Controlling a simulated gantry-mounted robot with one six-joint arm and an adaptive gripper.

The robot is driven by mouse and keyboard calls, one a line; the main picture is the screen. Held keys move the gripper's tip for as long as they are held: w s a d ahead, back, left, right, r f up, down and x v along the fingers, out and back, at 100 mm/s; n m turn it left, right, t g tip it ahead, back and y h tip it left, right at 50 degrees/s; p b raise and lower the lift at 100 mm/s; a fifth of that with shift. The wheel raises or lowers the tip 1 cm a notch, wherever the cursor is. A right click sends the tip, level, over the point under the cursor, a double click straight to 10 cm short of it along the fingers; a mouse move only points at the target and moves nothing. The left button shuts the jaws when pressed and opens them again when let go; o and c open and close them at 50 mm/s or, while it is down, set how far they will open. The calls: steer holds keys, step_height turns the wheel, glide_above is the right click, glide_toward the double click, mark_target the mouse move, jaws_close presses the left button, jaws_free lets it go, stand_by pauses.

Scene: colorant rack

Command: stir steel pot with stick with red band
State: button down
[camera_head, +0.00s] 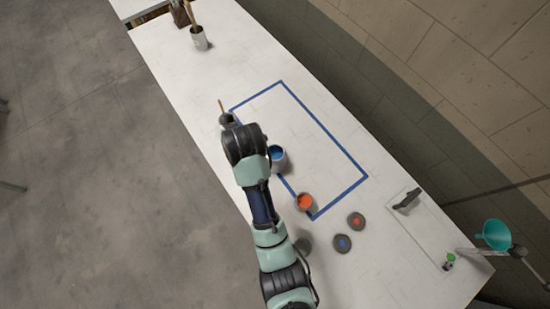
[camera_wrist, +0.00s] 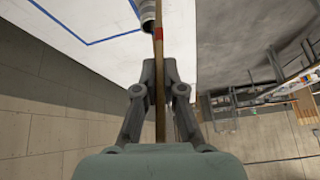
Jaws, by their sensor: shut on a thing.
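My gripper (camera_wrist: 158,72) is shut on a thin wooden stick, whose red band (camera_wrist: 158,33) shows just beyond the fingertips. A grey metal pot (camera_wrist: 146,13) is partly visible at the top of the wrist view, right beside the stick. Whether the stick is inside the pot or in front of it I cannot tell. In the head view a tan stick end (camera_head: 221,105) shows above my wrist; my fingers are mostly hidden there. A steel-coloured pot with blue content (camera_head: 278,157) stands just right of my arm. A smaller pot with orange content (camera_head: 304,202) stands nearer.
Blue tape (camera_head: 340,148) outlines a rectangle on the white table. Two round lids (camera_head: 356,220) (camera_head: 342,243) lie near the orange pot. A teal funnel (camera_head: 495,234) is at the right. The taped area's middle is clear.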

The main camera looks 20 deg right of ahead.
steer(key=shift+r, duration=2.55)
